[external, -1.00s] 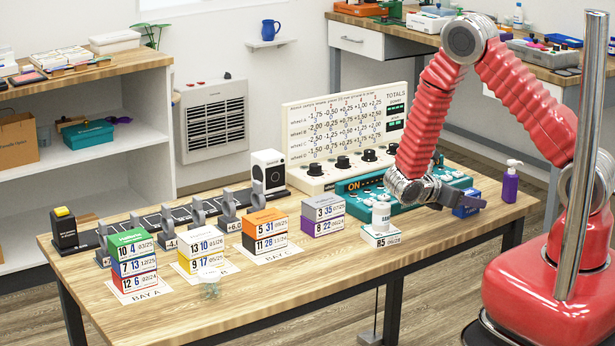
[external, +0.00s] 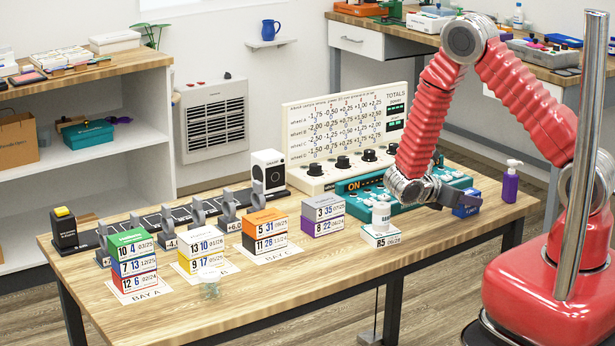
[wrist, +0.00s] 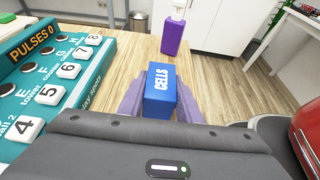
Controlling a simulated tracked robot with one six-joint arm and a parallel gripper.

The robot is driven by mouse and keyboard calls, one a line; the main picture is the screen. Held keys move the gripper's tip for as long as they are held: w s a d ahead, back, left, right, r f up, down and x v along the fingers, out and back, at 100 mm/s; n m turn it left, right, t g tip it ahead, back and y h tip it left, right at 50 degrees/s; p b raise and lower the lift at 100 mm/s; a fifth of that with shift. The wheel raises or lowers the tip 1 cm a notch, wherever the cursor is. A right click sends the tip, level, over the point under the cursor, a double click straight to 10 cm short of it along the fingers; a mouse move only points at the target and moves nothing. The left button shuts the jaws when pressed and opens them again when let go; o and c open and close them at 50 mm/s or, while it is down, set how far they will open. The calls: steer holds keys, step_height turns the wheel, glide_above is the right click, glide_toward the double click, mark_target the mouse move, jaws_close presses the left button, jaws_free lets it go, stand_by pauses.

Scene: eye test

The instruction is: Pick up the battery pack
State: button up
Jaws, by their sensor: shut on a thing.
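The battery pack, a blue box marked CELLS (wrist: 159,84), stands between the two purple-grey fingers of my gripper (wrist: 160,100) in the wrist view. The fingers are shut on its sides. In the external view the blue box (external: 467,204) is at the right end of the wooden table (external: 330,262), with my gripper (external: 458,197) at it. Part of the box is hidden by the fingers there. I cannot tell whether its underside touches the table.
A teal panel with numbered keys (wrist: 58,85) lies close left of my gripper. A purple pump bottle (external: 510,184) stands beyond the box. A white R5 block (external: 380,237) bears a white bottle (external: 381,215). Several stacked calendar-like blocks (external: 265,232) stand farther left.

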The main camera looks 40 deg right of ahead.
mark_target(468, 192)
steer(key=shift+r, duration=5)
